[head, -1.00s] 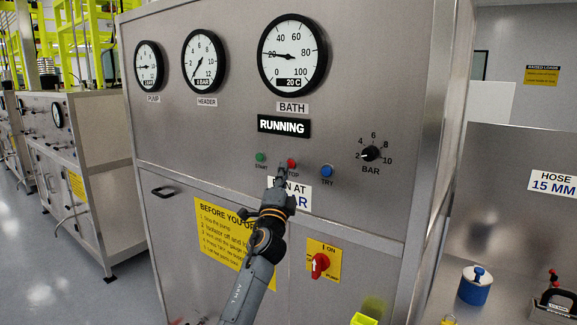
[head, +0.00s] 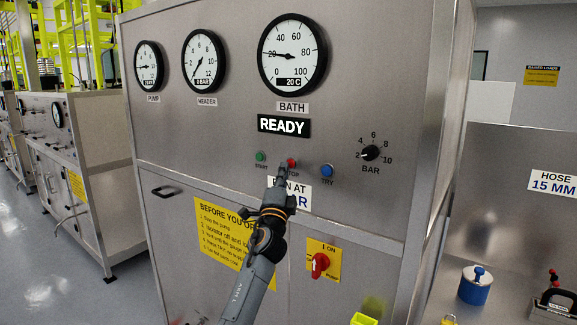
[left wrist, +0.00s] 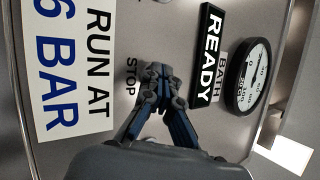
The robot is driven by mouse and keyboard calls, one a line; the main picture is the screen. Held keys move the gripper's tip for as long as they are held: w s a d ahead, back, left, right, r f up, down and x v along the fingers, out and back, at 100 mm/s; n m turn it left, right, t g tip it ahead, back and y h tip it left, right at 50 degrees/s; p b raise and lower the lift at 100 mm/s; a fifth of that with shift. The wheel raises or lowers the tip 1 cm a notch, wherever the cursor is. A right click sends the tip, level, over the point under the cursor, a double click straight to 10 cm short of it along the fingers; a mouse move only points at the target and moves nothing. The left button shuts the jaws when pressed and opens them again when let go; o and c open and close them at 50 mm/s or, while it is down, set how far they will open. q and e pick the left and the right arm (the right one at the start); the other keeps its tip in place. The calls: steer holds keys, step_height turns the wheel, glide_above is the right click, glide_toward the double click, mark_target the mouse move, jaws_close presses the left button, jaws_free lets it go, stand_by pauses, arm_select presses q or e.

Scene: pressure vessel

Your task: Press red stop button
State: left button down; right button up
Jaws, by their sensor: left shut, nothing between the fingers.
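The red stop button (head: 291,163) is on the steel panel, between the green start button (head: 261,156) and the blue try button (head: 327,170). My left gripper (head: 284,168) is shut and empty, with its fingertips at the stop button, partly covering it. In the left wrist view the gripper (left wrist: 165,85) is at the panel beside the STOP label (left wrist: 131,77), and the button is hidden behind the fingers. The display (head: 284,126) above reads READY; it also shows in the left wrist view (left wrist: 208,52). My right gripper is not in view.
A black BAR knob (head: 370,153) is right of the buttons. A red rotary switch (head: 320,264) on a yellow plate is below. Gauges, such as the bath gauge (head: 293,54), are above.

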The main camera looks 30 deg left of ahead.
arm_select(q)
steer(key=shift+w, duration=0.25)
steer(key=shift+s+r, duration=0.1)
steer(key=shift+s+d, duration=0.1)
stand_by(0.4)
steer(key=s+p, duration=0.3)
steer(key=s, duration=0.3)
steer(key=shift+a, duration=0.25)
stand_by(0.7)
